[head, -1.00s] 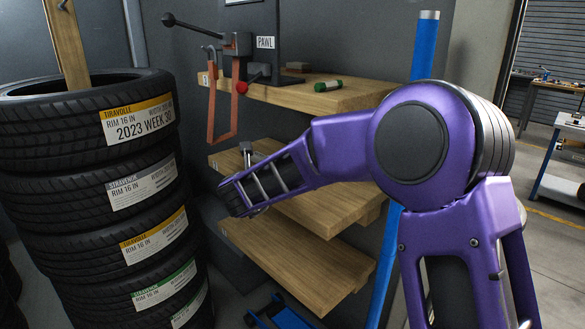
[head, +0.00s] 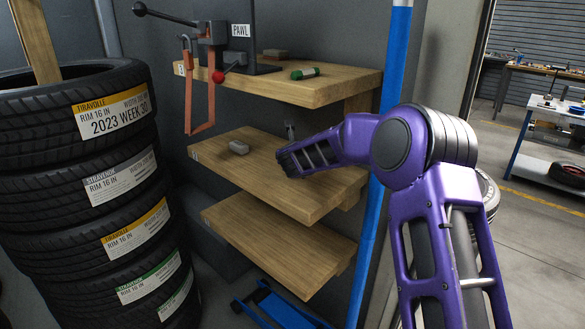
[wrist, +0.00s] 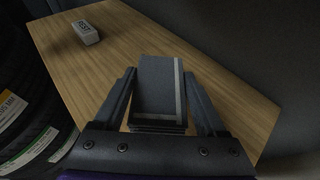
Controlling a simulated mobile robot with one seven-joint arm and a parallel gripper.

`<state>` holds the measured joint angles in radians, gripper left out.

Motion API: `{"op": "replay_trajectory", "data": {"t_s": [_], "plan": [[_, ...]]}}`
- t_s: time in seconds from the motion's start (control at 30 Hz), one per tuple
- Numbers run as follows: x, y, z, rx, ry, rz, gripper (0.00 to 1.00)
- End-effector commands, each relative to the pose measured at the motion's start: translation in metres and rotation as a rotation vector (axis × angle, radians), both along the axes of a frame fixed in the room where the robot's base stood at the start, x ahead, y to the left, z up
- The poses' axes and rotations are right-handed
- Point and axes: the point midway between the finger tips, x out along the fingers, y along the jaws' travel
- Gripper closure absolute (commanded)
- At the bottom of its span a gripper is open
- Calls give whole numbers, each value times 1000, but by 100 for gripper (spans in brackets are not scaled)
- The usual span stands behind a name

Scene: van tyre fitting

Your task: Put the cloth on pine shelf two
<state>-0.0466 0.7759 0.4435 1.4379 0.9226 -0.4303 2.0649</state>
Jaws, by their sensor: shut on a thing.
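The cloth (wrist: 155,85) shows in the wrist view as a dark grey, folded rectangle with a pale stripe along its right side. My gripper (wrist: 159,92) is shut on it, one finger on each side. The pine shelf (wrist: 115,62) lies beneath; whether the cloth touches it I cannot tell. In the head view this looks like the middle shelf (head: 300,195), between the upper and lower ones. My gripper (head: 290,131) shows there only as a small dark shape behind my forearm, and the cloth cannot be made out. The middle shelf's label is too small to read.
A small grey block (head: 239,147) lies on the middle shelf's left part; it also shows in the wrist view (wrist: 86,33). The upper shelf (head: 325,90) bears a green cylinder (head: 305,73). Tyres (head: 85,110) stand stacked left; a blue post (head: 377,180) stands right. The lower shelf (head: 285,240) looks bare.

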Motion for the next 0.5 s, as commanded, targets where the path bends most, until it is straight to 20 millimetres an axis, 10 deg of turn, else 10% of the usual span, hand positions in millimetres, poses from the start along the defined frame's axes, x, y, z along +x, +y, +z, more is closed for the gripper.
{"op": "replay_trajectory", "data": {"t_s": [0.5], "plan": [[4,-3,-47,1,-3,-4,79]]}}
